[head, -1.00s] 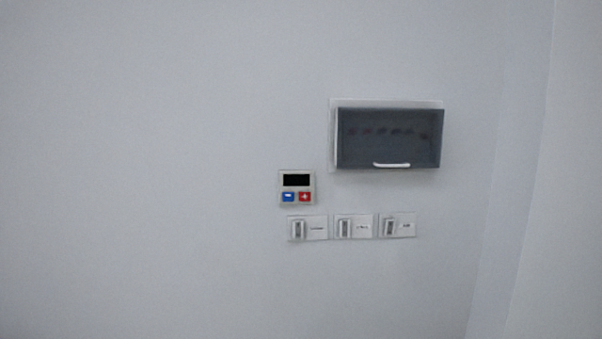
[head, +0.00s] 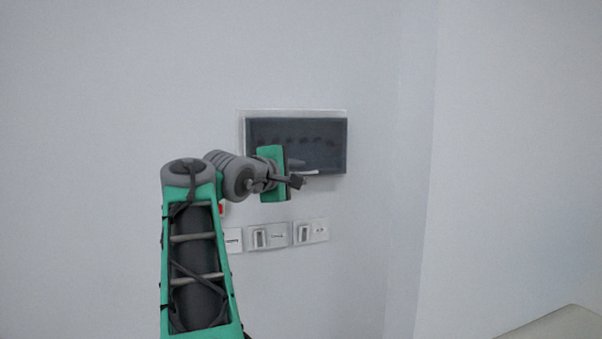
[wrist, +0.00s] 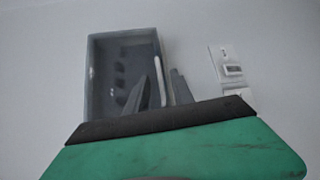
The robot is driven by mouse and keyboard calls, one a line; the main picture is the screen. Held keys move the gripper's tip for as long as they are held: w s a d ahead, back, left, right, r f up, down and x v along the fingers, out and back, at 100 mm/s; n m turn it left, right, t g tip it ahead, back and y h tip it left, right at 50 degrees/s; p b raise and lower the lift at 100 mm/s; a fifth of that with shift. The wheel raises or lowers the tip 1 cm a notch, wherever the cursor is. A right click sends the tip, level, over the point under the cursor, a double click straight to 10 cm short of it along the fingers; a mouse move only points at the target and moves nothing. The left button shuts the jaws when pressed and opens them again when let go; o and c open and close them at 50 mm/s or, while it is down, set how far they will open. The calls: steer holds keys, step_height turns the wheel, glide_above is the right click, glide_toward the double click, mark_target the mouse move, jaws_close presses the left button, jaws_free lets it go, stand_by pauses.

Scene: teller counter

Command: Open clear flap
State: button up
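The clear flap (head: 325,135) is a dark, see-through panel on a white wall box, and it looks closed. Its white handle (head: 308,172) runs along the lower edge. My gripper (head: 297,181) is in front of the flap's lower edge, by the handle. In the wrist view the flap (wrist: 110,70) appears turned on its side, with the handle (wrist: 157,65) upright along its right edge. My gripper (wrist: 168,82) is open there, its two dark fingers apart with the handle's lower end in view between them. Contact with the handle cannot be told.
Several small switches stand in a row below the box, including a middle one (head: 268,236) and a right one (head: 311,231). A keypad (head: 222,208) is mostly hidden behind my arm. A wall corner is on the right, and a pale surface (head: 560,325) at the lower right.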

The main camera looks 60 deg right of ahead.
steer(key=shift+d+f, duration=0.2)
steer(key=shift+d, duration=1)
jaws_close()
stand_by(0.5)
